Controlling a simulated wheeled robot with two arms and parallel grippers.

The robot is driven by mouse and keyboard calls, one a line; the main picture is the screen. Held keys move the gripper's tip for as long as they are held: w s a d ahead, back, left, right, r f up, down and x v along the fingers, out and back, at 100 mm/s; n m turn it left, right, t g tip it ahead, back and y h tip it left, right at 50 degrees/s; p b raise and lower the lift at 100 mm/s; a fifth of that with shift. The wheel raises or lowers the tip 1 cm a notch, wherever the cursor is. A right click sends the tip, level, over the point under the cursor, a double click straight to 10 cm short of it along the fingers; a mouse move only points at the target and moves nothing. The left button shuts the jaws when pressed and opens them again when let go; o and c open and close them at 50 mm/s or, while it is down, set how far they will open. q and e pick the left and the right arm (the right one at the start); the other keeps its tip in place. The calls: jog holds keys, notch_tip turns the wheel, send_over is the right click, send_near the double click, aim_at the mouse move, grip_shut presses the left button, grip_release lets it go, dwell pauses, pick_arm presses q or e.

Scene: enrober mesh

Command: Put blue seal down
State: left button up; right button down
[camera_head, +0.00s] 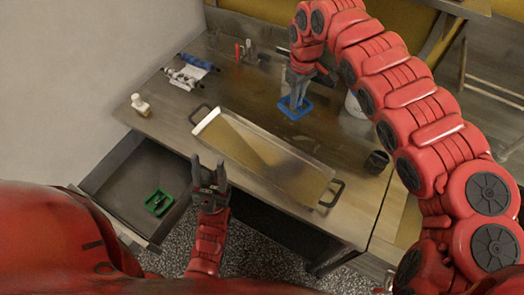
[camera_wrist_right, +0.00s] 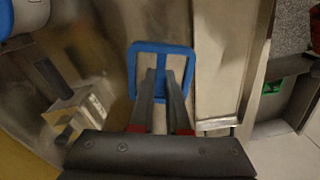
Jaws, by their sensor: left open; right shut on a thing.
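The blue seal (camera_head: 295,108) is a square blue frame with a crossbar, at the back middle of the table in the head view. In the right wrist view the blue seal (camera_wrist_right: 161,48) lies between and beyond my fingers. My right gripper (camera_head: 296,98) is shut on it from above; it also shows in the right wrist view (camera_wrist_right: 160,85). The seal is at or very near the tabletop; I cannot tell whether it touches. My left gripper (camera_head: 210,172) is open and empty in front of the tray, above the table's front edge.
A metal tray (camera_head: 215,133) with dark handles lies across the table's middle. A green seal (camera_head: 158,202) lies in the open drawer (camera_head: 118,187). A small bottle (camera_head: 140,105), a roll (camera_head: 190,72), a dark cup (camera_head: 377,161) and a white container (camera_head: 354,104) stand around.

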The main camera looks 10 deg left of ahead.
jog(key=s+a+f+n+p, duration=0.3)
jog(key=s+a+n, duration=0.7)
jog(key=s+a, duration=0.15)
jog(key=s+a+f+n+p, duration=0.3)
jog(key=s+a+n, duration=0.7)
jog(key=a+n, duration=0.15)
jog(key=shift+m, duration=0.25)
jog(key=w+b, duration=0.1)
jog(key=b, duration=0.2)
jog(key=w+b, duration=0.2)
jog(key=b, duration=0.1)
jog(key=w+d+f+b, duration=0.1)
jog(key=b, duration=0.2)
jog(key=shift+w, duration=0.2)
jog(key=p, duration=0.3)
send_over(233, 138)
jog(key=s, duration=0.1)
jog(key=shift+s+a+f, duration=0.2)
jog(key=shift+a, duration=0.15)
jog(key=shift+w+d+f, duration=0.1)
jog(key=shift+w+d, duration=0.15)
jog(key=shift+w, duration=0.3)
notch_tip(233, 138, down, 2)
jog(key=shift+s+f+p, duration=0.1)
jog(key=shift+f+p, duration=0.15)
jog(key=shift+p, duration=0.5)
jog(key=shift+f, duration=0.55)
